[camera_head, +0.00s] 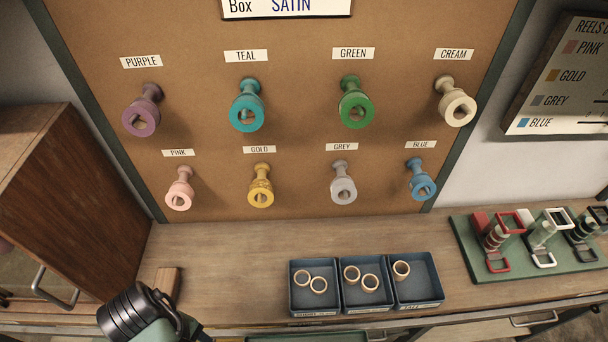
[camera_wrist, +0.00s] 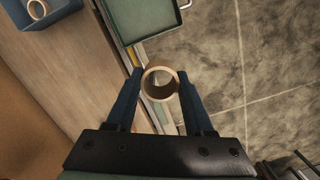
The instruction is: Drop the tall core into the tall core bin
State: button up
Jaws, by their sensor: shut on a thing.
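My gripper (camera_wrist: 160,76) is shut on a tan, hollow core (camera_wrist: 160,100) in the wrist view. The core sits between the two dark fingertips, its round open end facing the camera. It is held over the bench's front edge, beside a green tray (camera_wrist: 172,28) with a raised rim. The tray looks empty in the part that shows. In the head view only part of my arm shows at the bottom left; the gripper and held core are out of that view.
Three joined blue bins (camera_head: 342,307) on the bench (camera_head: 225,262) hold several tan rings. Coloured reels hang on labelled pegs on the brown board (camera_head: 300,130). A wooden cabinet (camera_head: 75,205) stands left. A green rack (camera_head: 470,245) with coloured frames stands right. Grey floor shows beside the tray.

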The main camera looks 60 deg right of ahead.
aim_at(417, 285)
jog(key=z, duration=0.85)
jog(key=k+z, duration=0.1)
jog(key=z, duration=0.75)
jog(key=k+z, duration=0.1)
jog(key=z, duration=0.35)
jog(key=k+z, duration=0.1)
jog(key=k, duration=0.2)
jog(key=l, duration=0.1)
